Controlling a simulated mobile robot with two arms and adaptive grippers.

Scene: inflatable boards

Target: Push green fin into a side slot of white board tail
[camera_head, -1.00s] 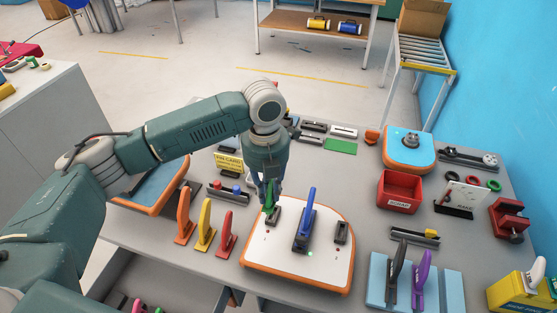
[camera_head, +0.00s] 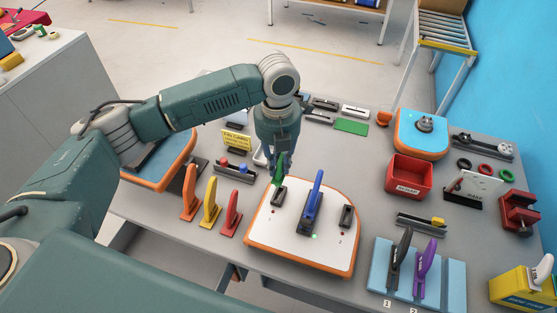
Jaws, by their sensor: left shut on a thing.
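The white board tail (camera_head: 262,238) with an orange edge lies on the grey table. A blue fin (camera_head: 317,196) stands upright in its centre box. A dark side slot (camera_head: 279,198) is left of it and another side slot (camera_head: 347,215) is right; both look empty. My left gripper (camera_head: 280,176) points down and is shut on the green fin (camera_head: 279,171), above or just behind the left side slot. The fingers partly hide the fin. I cannot tell whether its base touches the slot. My right gripper is not in view.
Orange (camera_head: 189,194), yellow (camera_head: 210,202) and red (camera_head: 231,214) fins stand left of the board. A red bin (camera_head: 409,176) is at the back right. A blue rack (camera_head: 452,283) holds black and purple fins at the front right.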

